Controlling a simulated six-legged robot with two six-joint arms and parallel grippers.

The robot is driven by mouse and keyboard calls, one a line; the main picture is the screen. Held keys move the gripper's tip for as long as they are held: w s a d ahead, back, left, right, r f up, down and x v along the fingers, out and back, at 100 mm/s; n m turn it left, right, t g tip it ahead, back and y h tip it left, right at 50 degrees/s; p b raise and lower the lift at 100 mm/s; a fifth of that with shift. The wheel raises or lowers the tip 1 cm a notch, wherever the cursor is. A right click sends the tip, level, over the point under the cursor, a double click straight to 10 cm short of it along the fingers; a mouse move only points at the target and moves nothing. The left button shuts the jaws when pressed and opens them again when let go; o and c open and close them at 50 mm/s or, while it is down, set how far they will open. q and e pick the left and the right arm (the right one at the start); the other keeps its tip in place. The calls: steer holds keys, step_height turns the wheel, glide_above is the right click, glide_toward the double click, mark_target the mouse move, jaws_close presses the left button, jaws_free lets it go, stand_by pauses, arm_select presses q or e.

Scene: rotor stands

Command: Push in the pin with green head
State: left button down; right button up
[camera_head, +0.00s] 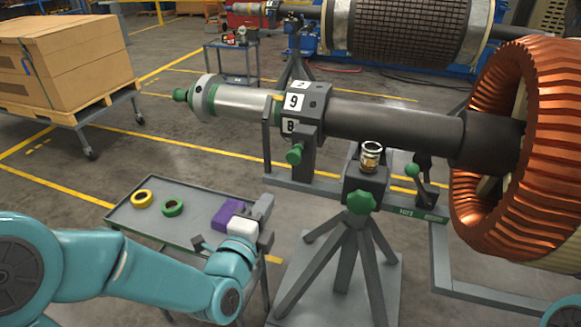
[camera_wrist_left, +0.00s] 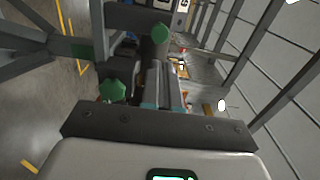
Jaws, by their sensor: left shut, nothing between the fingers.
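Several green-headed parts show, and I cannot tell for sure which is the pin. A green knob (camera_head: 294,153) sits under the clamp marked 9 and B. In the left wrist view a round green head (camera_wrist_left: 160,33) shows ahead and a green knob (camera_wrist_left: 114,91) shows to the left. My left gripper (camera_head: 265,221) is shut and empty, over the tray's right end, left of the stand and apart from it. My right gripper is out of view.
The rotor shaft (camera_head: 390,121) rests on the stand, with the copper winding (camera_head: 530,140) at right. The grey tray (camera_head: 190,230) carries a yellow ring (camera_head: 142,198), a green ring (camera_head: 173,208) and a purple block (camera_head: 227,214).

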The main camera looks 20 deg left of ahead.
mark_target(293, 160)
arm_select(q)
steer(key=w+p, duration=0.1)
steer(key=w, duration=0.3)
steer(key=w+p, duration=0.1)
steer(key=w, duration=0.4)
steer(key=w+d+p, duration=0.1)
steer(key=w, duration=0.3)
steer(key=shift+w, duration=0.4)
steer(key=shift+f, duration=0.1)
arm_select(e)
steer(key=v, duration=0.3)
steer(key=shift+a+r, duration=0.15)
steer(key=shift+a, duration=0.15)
arm_select(q)
steer(key=shift+w, duration=0.15)
